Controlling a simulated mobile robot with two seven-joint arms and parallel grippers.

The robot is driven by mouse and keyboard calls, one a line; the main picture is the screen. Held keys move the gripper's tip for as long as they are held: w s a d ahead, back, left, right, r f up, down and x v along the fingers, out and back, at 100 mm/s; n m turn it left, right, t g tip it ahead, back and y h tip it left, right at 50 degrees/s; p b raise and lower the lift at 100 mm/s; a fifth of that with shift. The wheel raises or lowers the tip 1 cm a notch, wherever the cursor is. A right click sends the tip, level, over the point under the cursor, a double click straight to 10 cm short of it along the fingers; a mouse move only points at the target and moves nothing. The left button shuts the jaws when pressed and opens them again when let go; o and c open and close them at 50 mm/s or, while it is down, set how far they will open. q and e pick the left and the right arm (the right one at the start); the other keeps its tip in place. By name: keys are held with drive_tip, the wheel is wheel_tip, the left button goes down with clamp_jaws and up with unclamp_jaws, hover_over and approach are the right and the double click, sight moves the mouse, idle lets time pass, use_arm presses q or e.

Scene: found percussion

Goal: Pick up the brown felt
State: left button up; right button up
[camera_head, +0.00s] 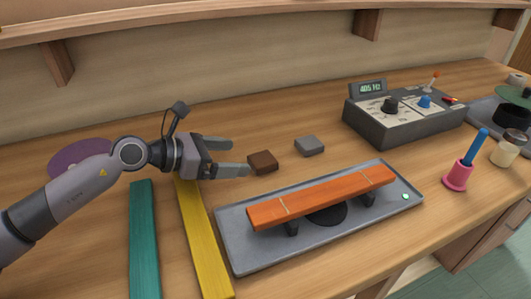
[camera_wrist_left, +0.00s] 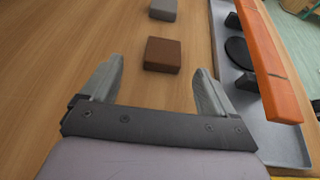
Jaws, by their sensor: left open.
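The brown felt (camera_head: 263,162) is a small dark brown block lying on the wooden table, just behind the grey tray. It also shows in the left wrist view (camera_wrist_left: 163,54), ahead of the fingertips and roughly centred between them. My left gripper (camera_head: 240,156) is open and empty, with its fingers pointing right toward the felt. In the left wrist view the two fingers (camera_wrist_left: 156,78) are spread wide, and the felt lies just beyond them, apart from both. My right gripper is in neither view.
A grey block (camera_head: 310,146) lies right of the felt. An orange bar (camera_head: 325,195) rests on supports over the grey tray (camera_head: 245,262). Yellow (camera_head: 204,240) and teal (camera_head: 144,240) bars lie in front of my left arm. A control box (camera_head: 400,115) stands at back right.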

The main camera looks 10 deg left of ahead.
sight(260, 159)
use_arm(q)
drive_tip(key=shift+s+p+x, duration=0.2)
drive_tip(key=shift+p+x, duration=0.3)
drive_tip(key=shift+x, duration=2.95)
drive_tip(key=shift+d, duration=0.15)
drive_tip(key=c, duration=1)
